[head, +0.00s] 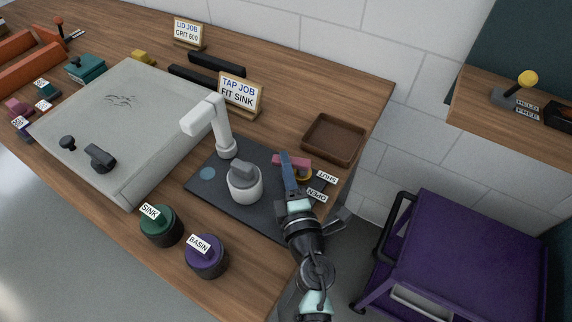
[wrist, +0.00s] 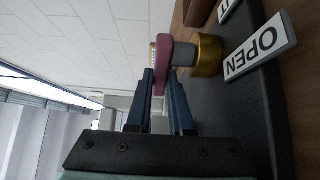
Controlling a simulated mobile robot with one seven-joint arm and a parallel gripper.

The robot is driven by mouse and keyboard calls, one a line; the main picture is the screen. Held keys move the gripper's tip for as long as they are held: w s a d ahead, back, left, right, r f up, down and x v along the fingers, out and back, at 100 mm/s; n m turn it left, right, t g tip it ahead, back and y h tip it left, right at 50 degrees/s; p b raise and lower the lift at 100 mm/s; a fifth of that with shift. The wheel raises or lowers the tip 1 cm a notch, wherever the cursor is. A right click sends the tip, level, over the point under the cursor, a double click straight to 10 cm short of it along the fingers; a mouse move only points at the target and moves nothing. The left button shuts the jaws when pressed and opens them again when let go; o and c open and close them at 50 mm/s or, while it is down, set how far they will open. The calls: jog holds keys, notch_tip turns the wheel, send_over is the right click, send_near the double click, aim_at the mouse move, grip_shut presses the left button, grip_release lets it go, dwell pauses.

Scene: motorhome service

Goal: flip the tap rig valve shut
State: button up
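The tap rig valve has a pink lever (head: 297,162) on a brass body (head: 305,175), at the right end of the dark rig mat. The pink lever (wrist: 164,60) and brass body (wrist: 208,55) also show in the wrist view, beside the OPEN label (wrist: 258,48). The SHUT label (head: 327,177) lies farther back than the OPEN label (head: 317,195) in the head view. My gripper (head: 285,160) reaches over the mat to the lever. Its blue fingers (wrist: 160,80) are close together with the lever's end between them. Contact on both sides is hard to make out.
A white tap (head: 215,122) and a grey-topped white knob (head: 244,185) stand left of my gripper. A brown tray (head: 333,139) sits behind the valve. Green SINK (head: 161,228) and purple BASIN (head: 207,258) canisters stand at the front. A purple cart (head: 460,250) is right of the counter.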

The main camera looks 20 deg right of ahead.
grip_shut()
jog(key=shift+w+f+m+g+h+b, duration=0.1)
jog(key=shift+w+m+g+h+b, duration=0.1)
jog(key=shift+m+h+b, duration=0.3)
jog(key=shift+w+m+g+h+b, duration=0.15)
jog(key=shift+m+h+b, duration=0.15)
jog(key=shift+h, duration=0.4)
jog(key=shift+w+d+m+g+h+b, duration=0.15)
jog(key=shift+m+g+h+b, duration=0.1)
jog(key=shift+m+h+b, duration=0.25)
jog(key=shift+w+a+m+g+h+b, duration=0.1)
jog(key=shift+m+g+h+b, duration=0.15)
jog(key=shift+h+b, duration=0.35)
jog(key=shift+d+m+g+h+b, duration=0.1)
jog(key=shift+m+g+h+b, duration=0.15)
jog(key=shift+m+h+b, duration=0.3)
jog(key=o, duration=0.7)
grip_release()
jog(key=shift+c, duration=0.2)
